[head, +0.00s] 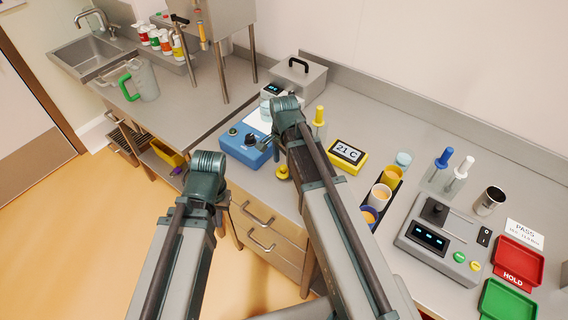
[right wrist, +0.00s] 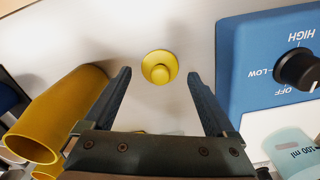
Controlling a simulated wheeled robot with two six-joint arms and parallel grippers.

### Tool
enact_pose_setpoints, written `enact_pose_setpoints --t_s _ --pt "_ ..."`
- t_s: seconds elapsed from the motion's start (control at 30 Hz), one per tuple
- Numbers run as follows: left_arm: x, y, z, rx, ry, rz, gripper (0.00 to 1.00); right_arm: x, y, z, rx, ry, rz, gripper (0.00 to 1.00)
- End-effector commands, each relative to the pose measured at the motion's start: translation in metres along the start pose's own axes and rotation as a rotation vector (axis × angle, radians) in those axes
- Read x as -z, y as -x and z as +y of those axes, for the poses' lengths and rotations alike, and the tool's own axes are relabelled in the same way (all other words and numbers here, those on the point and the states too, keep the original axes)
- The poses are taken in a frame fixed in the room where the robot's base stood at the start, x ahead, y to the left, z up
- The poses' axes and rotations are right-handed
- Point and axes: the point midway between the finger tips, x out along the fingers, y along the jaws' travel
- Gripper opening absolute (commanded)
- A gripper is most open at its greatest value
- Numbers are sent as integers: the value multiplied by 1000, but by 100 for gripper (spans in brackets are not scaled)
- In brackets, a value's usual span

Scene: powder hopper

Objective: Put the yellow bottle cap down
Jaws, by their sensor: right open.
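The yellow bottle cap (head: 283,173) sits near the counter's front edge, beside the blue dial box. In the right wrist view the cap (right wrist: 160,66) is a round flange with a small knob, lying on a pale surface. My right gripper (right wrist: 159,75) is open, with one finger on each side of the cap in that view and visible gaps to both. In the head view its fingers are mostly hidden behind my arm. My left gripper (head: 207,165) is over the floor in front of the counter; its fingers are hidden.
The blue dial box (head: 247,146) stands close left of the cap. A yellow-topped bottle (head: 319,115) and a yellow thermometer (head: 347,155) stand to the right. A dark rack of cups (head: 381,194) and a grey scale (head: 440,240) lie further right.

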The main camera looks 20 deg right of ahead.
Motion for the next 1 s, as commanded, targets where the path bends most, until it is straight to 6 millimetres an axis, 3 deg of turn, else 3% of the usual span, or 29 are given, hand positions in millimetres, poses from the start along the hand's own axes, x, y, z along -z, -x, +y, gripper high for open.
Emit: enact_pose_setpoints --t_s 0.6,0.8,1.0 --pt "-6 93 -9 0 -2 0 0 0 94 0 0 0 0 90" --pt "-6 109 -10 -1 3 0 0 0 110 0 0 0 0 90" --pt "-6 109 -10 -1 4 0 0 -2 110 1 -1 10 0 90"
